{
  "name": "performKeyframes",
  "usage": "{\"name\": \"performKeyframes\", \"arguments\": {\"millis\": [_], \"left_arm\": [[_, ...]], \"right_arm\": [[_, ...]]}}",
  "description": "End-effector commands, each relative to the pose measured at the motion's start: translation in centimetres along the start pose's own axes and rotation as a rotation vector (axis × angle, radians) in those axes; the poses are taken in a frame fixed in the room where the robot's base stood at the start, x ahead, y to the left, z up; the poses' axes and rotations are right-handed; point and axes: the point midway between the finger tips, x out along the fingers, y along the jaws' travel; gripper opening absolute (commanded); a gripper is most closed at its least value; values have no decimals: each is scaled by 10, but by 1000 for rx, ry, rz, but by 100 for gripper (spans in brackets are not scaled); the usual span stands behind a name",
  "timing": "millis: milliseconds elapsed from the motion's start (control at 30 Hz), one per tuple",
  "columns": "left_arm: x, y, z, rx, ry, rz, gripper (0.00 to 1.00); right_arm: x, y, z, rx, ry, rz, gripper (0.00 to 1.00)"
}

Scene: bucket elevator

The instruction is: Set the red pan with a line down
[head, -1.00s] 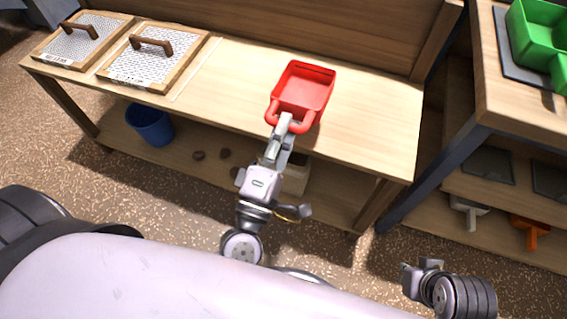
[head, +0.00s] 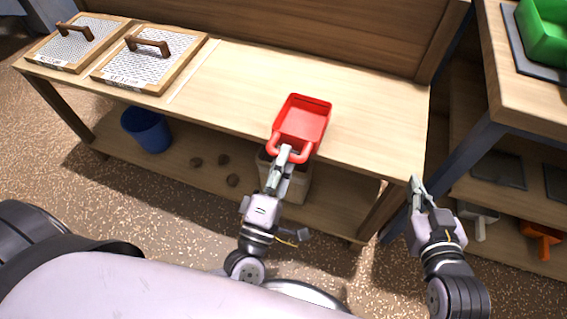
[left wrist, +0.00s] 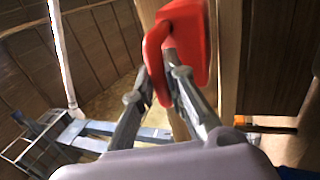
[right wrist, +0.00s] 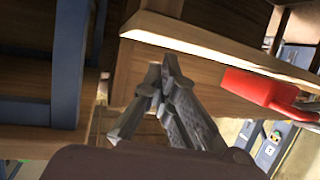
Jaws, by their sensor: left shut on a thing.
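The red pan (head: 302,118) is a shallow, square-cornered tray with a loop handle, at the front edge of the wooden bench (head: 365,110). My left gripper (head: 287,152) is shut on the handle, which overhangs the edge. I cannot tell whether the pan touches the bench top. I cannot make out a line on it. The left wrist view shows the fingers (left wrist: 160,70) on the handle and the pan (left wrist: 187,45) beyond. My right gripper (head: 418,186) is empty, its fingers together, right of the bench; the right wrist view shows its closed tips (right wrist: 163,68).
Two framed mesh screens (head: 148,62) with handles lie on the bench's left. Below are a blue bucket (head: 147,130), brown lumps (head: 223,160) and a bin (head: 298,186). A right-hand shelf unit holds a green tray (head: 545,35) and an orange pan (head: 541,236).

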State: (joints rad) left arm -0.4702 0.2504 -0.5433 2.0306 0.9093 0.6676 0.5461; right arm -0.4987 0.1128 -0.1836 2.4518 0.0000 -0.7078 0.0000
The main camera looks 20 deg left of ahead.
Motion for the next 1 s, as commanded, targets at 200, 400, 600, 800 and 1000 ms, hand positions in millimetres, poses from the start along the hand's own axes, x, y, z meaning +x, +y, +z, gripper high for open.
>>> {"name": "performKeyframes", "arguments": {"millis": [200, 400, 600, 800, 1000], "left_arm": [[-4, -12, 0, 0, 0, 2, 0], [-4, -12, 0, 0, 0, 1, 0], [-4, -12, 0, 0, 0, 0, 23], [-4, -12, 0, 0, 0, 0, 33], [-4, -12, 0, 0, 0, 0, 33]], "right_arm": [[2, -4, -26, 1, 137, -8, 0], [2, -4, -28, 1, 144, -8, 0], [2, -4, -27, 1, 142, -8, 0], [2, -3, -27, 1, 142, -8, 0], [2, -3, -27, 1, 141, -7, 0]]}}
